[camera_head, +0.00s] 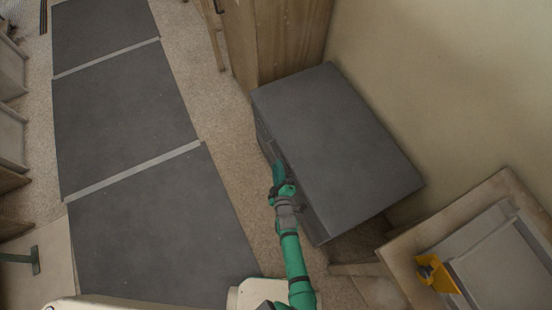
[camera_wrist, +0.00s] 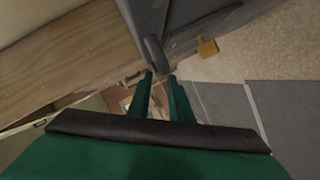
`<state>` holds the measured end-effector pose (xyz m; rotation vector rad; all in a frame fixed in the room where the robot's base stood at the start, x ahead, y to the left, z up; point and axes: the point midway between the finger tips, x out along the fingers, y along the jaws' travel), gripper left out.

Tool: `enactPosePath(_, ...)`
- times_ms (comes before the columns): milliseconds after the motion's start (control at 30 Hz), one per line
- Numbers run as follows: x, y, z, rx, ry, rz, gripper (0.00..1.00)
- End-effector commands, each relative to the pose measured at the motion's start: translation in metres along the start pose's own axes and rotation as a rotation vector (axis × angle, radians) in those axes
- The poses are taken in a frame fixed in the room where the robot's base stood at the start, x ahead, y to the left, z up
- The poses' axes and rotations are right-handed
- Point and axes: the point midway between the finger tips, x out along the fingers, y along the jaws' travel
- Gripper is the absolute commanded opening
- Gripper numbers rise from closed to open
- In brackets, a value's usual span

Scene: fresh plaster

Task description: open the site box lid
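The site box (camera_head: 325,140) is a dark grey chest beside the wall, and its flat lid lies closed. My gripper (camera_head: 277,170) is at the box's long front side, near the lid's front edge. In the wrist view, the grey box (camera_wrist: 200,20) fills the top middle, with a dark handle-like bar (camera_wrist: 153,52) on it. My two green fingers (camera_wrist: 160,76) show a gap between them, with their tips at the lower end of that bar. I cannot tell whether they touch it. An orange-yellow padlock-like piece (camera_wrist: 208,48) shows right of the bar.
A wooden cabinet (camera_head: 285,40) stands against the box's far end. A wooden bench (camera_head: 400,255) with a grey tray and a yellow tool (camera_head: 437,273) is at lower right. Dark floor mats (camera_head: 125,110) lie left, with bare carpet between them and the box.

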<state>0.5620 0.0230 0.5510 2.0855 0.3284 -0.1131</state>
Motion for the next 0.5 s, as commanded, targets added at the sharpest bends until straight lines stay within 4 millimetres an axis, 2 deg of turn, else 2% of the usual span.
enactPosePath(200, 0.022, 0.000, -0.001, 0.001, 0.002, -0.001, 0.18)
enactPosePath(500, 0.043, 0.001, 0.000, -0.002, 0.001, 0.000, 0.18)
